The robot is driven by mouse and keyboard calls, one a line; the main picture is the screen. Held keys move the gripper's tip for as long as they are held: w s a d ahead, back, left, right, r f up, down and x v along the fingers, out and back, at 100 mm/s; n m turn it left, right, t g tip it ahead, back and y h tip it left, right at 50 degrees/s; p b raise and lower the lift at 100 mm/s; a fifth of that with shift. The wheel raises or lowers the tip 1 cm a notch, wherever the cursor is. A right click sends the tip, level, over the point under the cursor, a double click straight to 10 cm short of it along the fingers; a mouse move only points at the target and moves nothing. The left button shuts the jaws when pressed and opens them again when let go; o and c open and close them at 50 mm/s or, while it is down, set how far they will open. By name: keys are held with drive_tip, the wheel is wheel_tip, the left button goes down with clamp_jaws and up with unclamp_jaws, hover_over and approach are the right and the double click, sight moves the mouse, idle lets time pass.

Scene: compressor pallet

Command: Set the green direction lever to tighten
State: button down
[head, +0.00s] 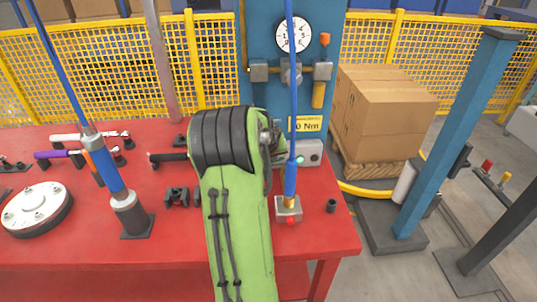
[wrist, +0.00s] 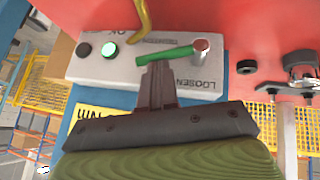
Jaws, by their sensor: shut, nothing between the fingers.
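The green direction lever (wrist: 166,56) sits on a light grey control box (wrist: 95,66), pivoting at a metal-and-red knob. In the wrist view it points left from the pivot, its free end slightly lower. "LOOSEN" is printed below the pivot; other small print above the lever is hard to read. My gripper (wrist: 159,68) is shut and empty, its fingertips at the lever's lower edge near the free end; I cannot tell whether they touch. In the head view the box (head: 310,151) shows behind my green arm, which hides the lever and my gripper.
A glowing green button (wrist: 109,50) and a dark button (wrist: 83,49) sit on the box. A yellow hook-like piece (wrist: 145,20) hangs close above the lever. A blue hanging tool (head: 291,180) stands before the box on the red table (head: 330,238).

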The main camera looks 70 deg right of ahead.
drive_tip(key=shift+s+d+f+m+t+y, duration=0.3)
drive_tip(key=shift+s+f+t+y, duration=0.15)
drive_tip(key=shift+t, duration=0.35)
drive_tip(key=shift+f+b, duration=0.1)
drive_tip(key=shift+b, duration=0.2)
drive_tip(key=shift+s+f, duration=0.15)
